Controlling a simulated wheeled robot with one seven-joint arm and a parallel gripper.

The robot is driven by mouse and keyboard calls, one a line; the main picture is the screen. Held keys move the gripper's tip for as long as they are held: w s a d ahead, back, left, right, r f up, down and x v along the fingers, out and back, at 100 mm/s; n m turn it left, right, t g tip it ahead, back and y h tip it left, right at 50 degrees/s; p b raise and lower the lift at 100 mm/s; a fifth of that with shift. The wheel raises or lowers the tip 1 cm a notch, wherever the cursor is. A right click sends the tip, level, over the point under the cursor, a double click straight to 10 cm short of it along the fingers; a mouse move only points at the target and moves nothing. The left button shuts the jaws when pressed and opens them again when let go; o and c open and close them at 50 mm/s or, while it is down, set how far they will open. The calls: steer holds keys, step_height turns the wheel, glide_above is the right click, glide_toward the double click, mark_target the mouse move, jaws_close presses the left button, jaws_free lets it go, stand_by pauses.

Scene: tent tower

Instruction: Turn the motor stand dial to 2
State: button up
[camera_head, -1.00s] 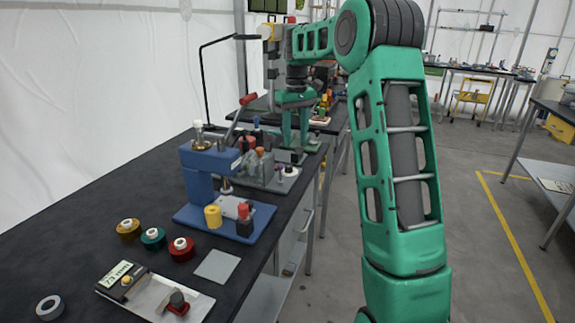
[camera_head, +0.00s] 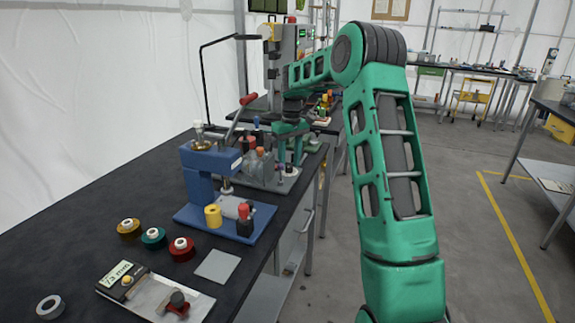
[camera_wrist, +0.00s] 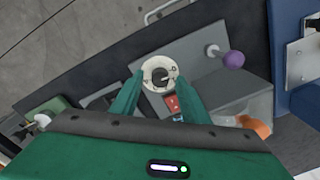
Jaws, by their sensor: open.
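The motor stand dial (camera_wrist: 148,66) is a round white disc with dark marks and a dark knob in the middle; I cannot read its setting. It sits on the grey motor stand (camera_wrist: 207,92), which is beyond the blue press in the head view (camera_head: 262,178). My gripper (camera_wrist: 160,76) is open, its green fingertips on either side of the dial. I cannot tell whether they touch it. In the head view my gripper (camera_head: 287,150) is low over the stand's right end and partly hides it.
A purple-knobbed lever (camera_wrist: 232,59) and an orange knob (camera_wrist: 256,127) are to the right of the fingers in the wrist view. The blue press (camera_head: 200,175) stands close by on the black bench (camera_head: 70,225). Coloured spools are nearer. Open floor lies to the right.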

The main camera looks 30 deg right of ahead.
steer(key=shift+f, duration=0.4)
jaws_close()
